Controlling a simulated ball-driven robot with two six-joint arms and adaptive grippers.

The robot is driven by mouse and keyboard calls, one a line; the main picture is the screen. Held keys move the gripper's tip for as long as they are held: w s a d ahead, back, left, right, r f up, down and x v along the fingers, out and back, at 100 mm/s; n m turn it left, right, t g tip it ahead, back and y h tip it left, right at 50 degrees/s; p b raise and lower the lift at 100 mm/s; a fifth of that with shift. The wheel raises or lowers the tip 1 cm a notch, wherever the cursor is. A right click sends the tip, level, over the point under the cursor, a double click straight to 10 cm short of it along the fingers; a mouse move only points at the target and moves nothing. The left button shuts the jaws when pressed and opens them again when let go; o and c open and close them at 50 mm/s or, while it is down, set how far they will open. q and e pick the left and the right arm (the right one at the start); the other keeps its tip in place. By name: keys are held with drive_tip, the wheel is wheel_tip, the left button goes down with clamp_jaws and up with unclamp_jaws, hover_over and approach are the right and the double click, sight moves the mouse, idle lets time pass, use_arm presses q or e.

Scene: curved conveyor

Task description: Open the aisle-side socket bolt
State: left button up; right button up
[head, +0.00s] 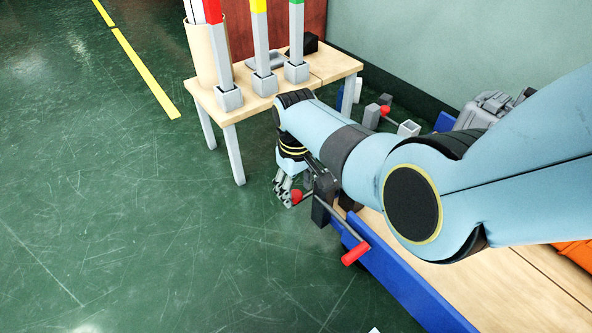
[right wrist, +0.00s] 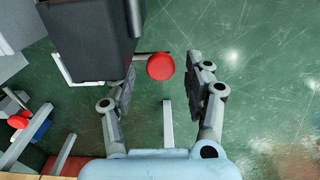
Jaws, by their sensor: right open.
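A dark socket-bolt block (head: 322,200) stands at the aisle edge of the conveyor, with a red round knob (head: 297,197) on its aisle side. My right gripper (head: 285,195) is at this knob. In the right wrist view, the knob (right wrist: 160,66) lies between the open fingers of the gripper (right wrist: 164,74), nearer the left finger; contact cannot be told. The block (right wrist: 93,40) fills the upper left there, beside the left finger. My arm hides part of the block in the head view. My left gripper is not in view.
A crank with a red grip (head: 355,253) sticks out by the blue conveyor side rail (head: 405,285). A wooden table (head: 325,72) with signal posts stands behind the gripper. Another red knob (head: 385,110) sits farther back. The green aisle floor (head: 130,230) at left is clear.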

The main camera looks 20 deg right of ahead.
sight(296, 194)
wheel_tip(296, 194, up, 11)
idle(0.3)
idle(0.4)
